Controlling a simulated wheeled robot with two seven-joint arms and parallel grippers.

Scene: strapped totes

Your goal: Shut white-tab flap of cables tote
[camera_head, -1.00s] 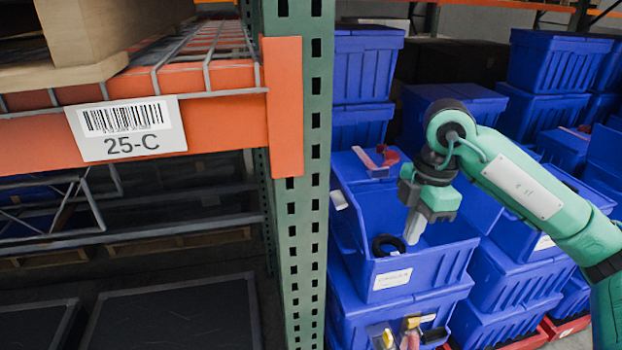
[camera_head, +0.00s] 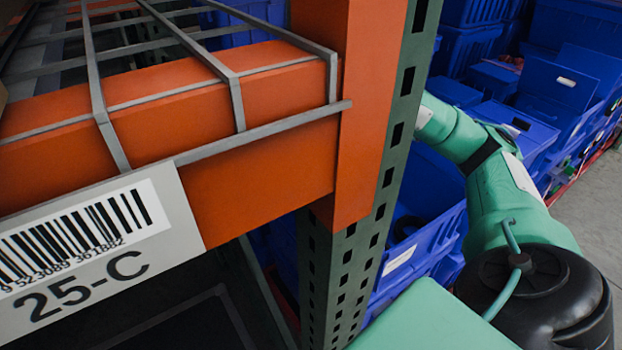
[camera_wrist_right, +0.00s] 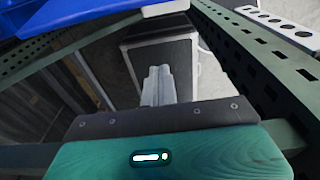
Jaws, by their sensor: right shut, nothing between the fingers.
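The blue tote (camera_head: 428,185) with a white front label (camera_head: 400,259) stands behind the green rack post; the label is too small to read. A dark ring-shaped item (camera_head: 406,228) lies inside it. The post hides the tote's left side, and I cannot see a white-tab flap in the head view. In the right wrist view a blue panel (camera_wrist_right: 60,14) crosses the top left, with a white piece (camera_wrist_right: 165,8) at its end; I cannot tell whether this is the flap. My right gripper (camera_wrist_right: 157,72) is shut and empty, below that panel in the picture. The post hides it in the head view. My left gripper is out of view.
The green post (camera_head: 372,215) and orange beam (camera_head: 250,120) with wire decking stand close in front, left of my right arm. More blue totes (camera_head: 555,90) are stacked behind. Grey floor (camera_head: 590,210) is open at the right.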

